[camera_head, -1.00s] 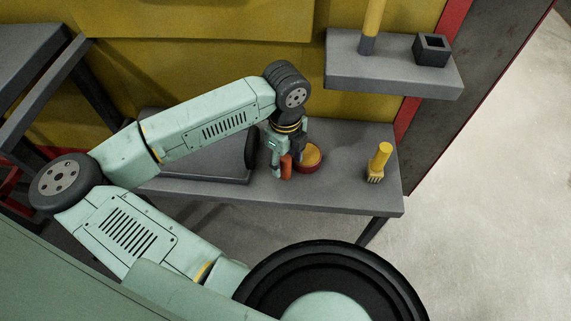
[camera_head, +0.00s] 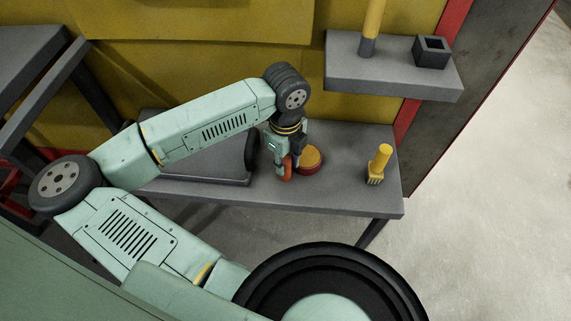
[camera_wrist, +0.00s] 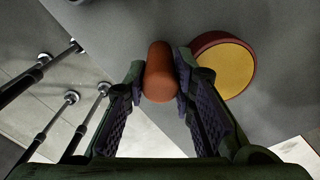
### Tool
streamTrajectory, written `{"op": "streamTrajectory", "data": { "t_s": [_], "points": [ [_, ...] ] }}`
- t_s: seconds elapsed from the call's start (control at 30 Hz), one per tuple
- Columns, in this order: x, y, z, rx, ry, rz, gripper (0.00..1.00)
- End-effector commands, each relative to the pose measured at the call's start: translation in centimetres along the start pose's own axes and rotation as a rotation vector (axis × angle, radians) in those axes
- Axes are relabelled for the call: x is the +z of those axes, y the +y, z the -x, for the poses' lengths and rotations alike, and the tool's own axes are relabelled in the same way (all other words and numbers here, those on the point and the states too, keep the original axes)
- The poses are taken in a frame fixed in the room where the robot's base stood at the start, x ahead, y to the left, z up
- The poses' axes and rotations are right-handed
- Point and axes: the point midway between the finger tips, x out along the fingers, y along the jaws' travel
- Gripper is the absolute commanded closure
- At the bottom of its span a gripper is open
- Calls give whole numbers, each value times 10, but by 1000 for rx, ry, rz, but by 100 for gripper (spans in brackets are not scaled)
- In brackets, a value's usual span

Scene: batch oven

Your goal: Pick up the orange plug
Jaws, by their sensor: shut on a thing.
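The orange plug (camera_wrist: 159,72) is a small cylinder between the two finger pads of my gripper (camera_wrist: 160,90) in the wrist view. The pads touch it on both sides. In the head view the plug (camera_head: 287,171) shows as an orange strip at the fingertips of my gripper (camera_head: 286,162), above or on the grey workbench (camera_head: 335,195). I cannot tell whether its lower end touches the bench. The fingers partly hide it.
A round red and yellow container (camera_head: 312,158) stands close to the right of the gripper. A grey shelf (camera_head: 385,82) holds a dark square block (camera_head: 431,50) and a yellow-handled tool (camera_head: 371,28). The bench front is clear.

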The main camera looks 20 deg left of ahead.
Motion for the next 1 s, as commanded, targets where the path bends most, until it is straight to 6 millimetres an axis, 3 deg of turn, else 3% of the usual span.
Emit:
{"op": "streamTrajectory", "data": {
  "t_s": [0.27, 0.47, 0.87, 1.0],
  "points": [
    [1, 0, 11, -1, -3, 0, 100],
    [0, 3, 35, 0, -4, 0, 100],
    [-46, 98, 40, 1, -4, 3, 100],
    [-50, 108, 36, -3, -4, 5, 100]
  ]
}}
